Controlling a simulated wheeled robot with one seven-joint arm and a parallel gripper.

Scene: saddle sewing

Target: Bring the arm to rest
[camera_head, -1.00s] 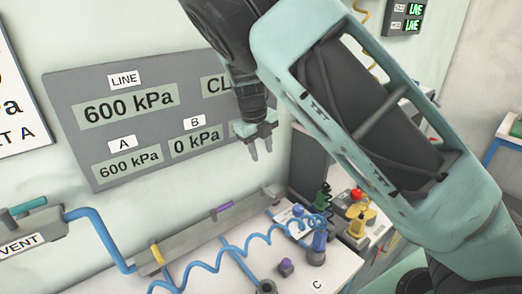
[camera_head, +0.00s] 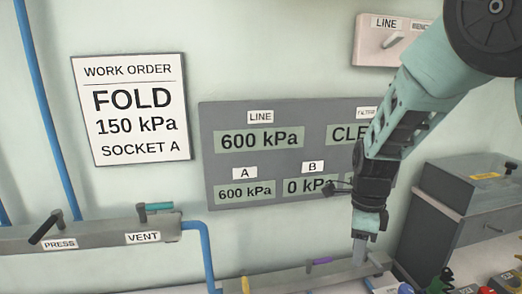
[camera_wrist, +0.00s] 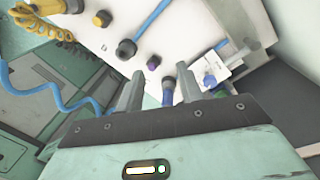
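My arm comes in from the upper right in the head view, with the gripper (camera_head: 360,252) pointing down in front of the grey pressure panel (camera_head: 205,150). In the wrist view my gripper (camera_wrist: 158,92) has its two grey fingers spread apart, with nothing held between them. A blue fitting (camera_wrist: 168,86) shows beyond the gap between the fingers, along with a purple knob (camera_wrist: 153,62). Whether a finger touches anything cannot be told.
A work order sign (camera_head: 133,110) reads FOLD, 150 kPa, SOCKET A. The panel reads LINE 600 kPa, A 600 kPa and B 0 kPa. PRESS and VENT levers (camera_head: 155,208) are at lower left. A grey box (camera_head: 480,185) stands at right.

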